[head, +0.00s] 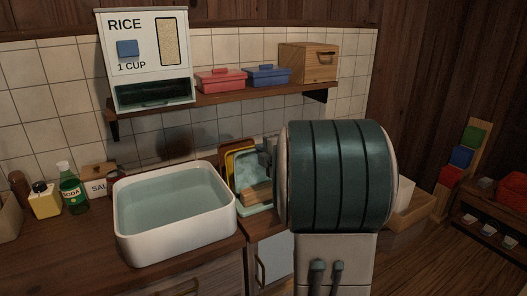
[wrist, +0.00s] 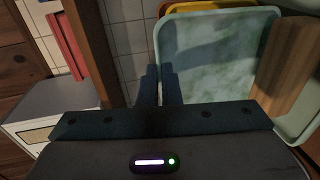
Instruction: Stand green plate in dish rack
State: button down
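A pale green, square-looking plate or panel with rounded corners (wrist: 215,60) fills the upper right of the wrist view, with a yellow one (wrist: 215,6) behind its top edge. In the head view the yellow one (head: 231,160) and a grey-green one (head: 247,163) stand upright behind the sink's right end. A pale green tray (head: 262,208) lies below them; I cannot tell whether it is the dish rack. My gripper (wrist: 159,72) points at the left edge of the green face.
A white water-filled basin (head: 175,205) is left of my arm. A wooden block (wrist: 290,65) stands beside the green face. A shelf (head: 220,96) holds the rice dispenser (head: 146,58), red box (head: 220,80) and blue box (head: 267,76).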

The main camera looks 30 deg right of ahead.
jog(key=shift+f+b, duration=1.4)
jog(key=shift+b, duration=0.4)
dwell(1.4)
jog(key=c, duration=1.6)
grip_release()
jog(key=shift+o, duration=0.2)
jog(key=shift+s, duration=0.1)
jog(key=s+r+p, duration=0.1)
jog(key=s+r, duration=0.1)
jog(key=s, duration=1.1)
jog(key=shift+s+d+r, duration=0.2)
jog(key=shift+d+r, duration=0.05)
jog(key=shift+r, duration=0.05)
jog(key=shift+p, duration=0.3)
